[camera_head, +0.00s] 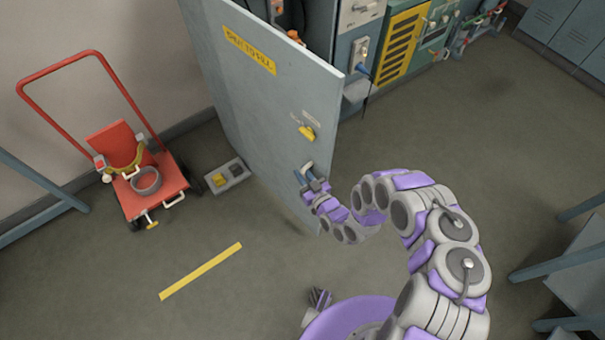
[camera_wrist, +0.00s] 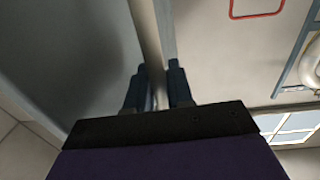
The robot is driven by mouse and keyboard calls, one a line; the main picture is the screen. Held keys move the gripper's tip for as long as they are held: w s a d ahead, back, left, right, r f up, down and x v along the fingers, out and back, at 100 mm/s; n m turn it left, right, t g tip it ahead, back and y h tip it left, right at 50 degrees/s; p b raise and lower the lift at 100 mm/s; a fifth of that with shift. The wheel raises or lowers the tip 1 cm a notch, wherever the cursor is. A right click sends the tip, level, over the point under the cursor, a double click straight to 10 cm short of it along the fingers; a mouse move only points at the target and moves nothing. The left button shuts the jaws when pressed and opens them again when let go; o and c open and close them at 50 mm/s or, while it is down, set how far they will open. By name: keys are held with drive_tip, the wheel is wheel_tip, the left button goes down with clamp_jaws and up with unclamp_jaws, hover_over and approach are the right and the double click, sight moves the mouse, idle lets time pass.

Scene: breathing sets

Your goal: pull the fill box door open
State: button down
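The fill box door (camera_head: 265,100) is a tall grey-blue panel with a yellow label, standing swung out from the box in the head view. A pale bar handle (camera_head: 307,167) is low on its face near the free edge. My gripper (camera_head: 311,180) is at this handle. In the wrist view the pale handle bar (camera_wrist: 149,45) runs between my two dark blue fingers (camera_wrist: 156,90), which look closed against it on both sides. The fingers hide part of the bar. A yellow latch (camera_head: 306,132) sits on the door above the handle.
A red cart (camera_head: 150,185) stands left of the door, with a small grey box (camera_head: 228,176) on the floor between. Equipment panels (camera_head: 402,45) line the wall behind. Blue-grey table legs (camera_head: 560,262) are at right. Open floor (camera_head: 240,300) lies in front, marked by a yellow strip (camera_head: 201,271).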

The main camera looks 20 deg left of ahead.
drive_tip(key=c, duration=1.2)
unclamp_jaws()
drive_tip(key=shift+d+f, duration=0.1)
drive_tip(key=shift+o, duration=0.2)
drive_tip(key=shift+d, duration=0.1)
drive_tip(key=b+v, duration=0.2)
drive_tip(key=v, duration=1.5)
drive_tip(key=shift+b, duration=0.35)
drive_tip(key=shift+d+f, duration=0.15)
